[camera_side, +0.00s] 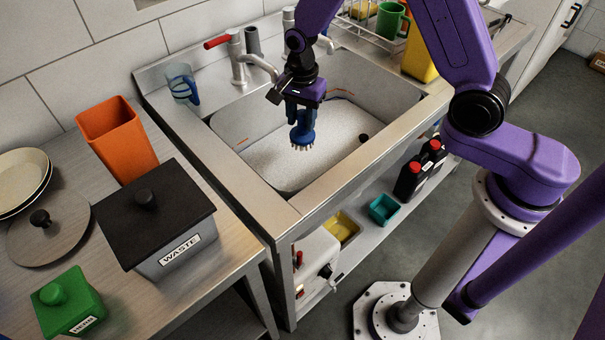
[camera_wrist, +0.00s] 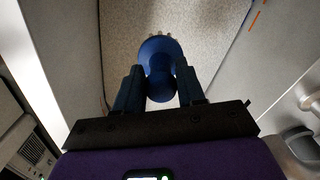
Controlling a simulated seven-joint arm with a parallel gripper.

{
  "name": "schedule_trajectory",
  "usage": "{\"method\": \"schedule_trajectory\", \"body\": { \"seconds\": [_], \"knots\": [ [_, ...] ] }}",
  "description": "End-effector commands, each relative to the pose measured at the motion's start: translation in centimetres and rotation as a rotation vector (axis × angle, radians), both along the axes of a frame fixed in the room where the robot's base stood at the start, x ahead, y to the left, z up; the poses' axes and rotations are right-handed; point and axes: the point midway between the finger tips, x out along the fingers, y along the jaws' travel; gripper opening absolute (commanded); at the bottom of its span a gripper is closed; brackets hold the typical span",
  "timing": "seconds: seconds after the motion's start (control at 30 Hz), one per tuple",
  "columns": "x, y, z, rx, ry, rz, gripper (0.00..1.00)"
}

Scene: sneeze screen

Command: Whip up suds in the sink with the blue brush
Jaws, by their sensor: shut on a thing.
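The blue brush (camera_side: 303,129) has a round head with pale bristles pointing down. My gripper (camera_side: 301,106) is shut on it and holds it over the sink (camera_side: 228,122). In the wrist view the brush (camera_wrist: 160,66) sits between the two dark fingers of my gripper (camera_wrist: 160,88), bristles facing away. The basin holds a whitish, speckled layer (camera_side: 290,160), also seen in the wrist view (camera_wrist: 200,22). From these views I cannot tell whether the bristles touch that layer.
The orange container (camera_side: 118,138), WASTE box (camera_side: 172,250) and green HERE box (camera_side: 68,303) are on the left counter. A dish rack with a green mug (camera_side: 390,20) stands at the back right.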

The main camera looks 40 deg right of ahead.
Motion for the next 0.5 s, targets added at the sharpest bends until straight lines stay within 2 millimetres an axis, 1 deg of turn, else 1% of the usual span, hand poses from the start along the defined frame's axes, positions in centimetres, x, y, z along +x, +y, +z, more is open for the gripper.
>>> {"method": "schedule_trajectory", "body": {
  "seconds": [0.1,0.5],
  "knots": [
    [0.1,0.0,1.4,0.001,-0.004,0.000,0.00],
    [0.1,0.0,5.4,0.000,-0.003,0.001,0.00]
  ]
}}
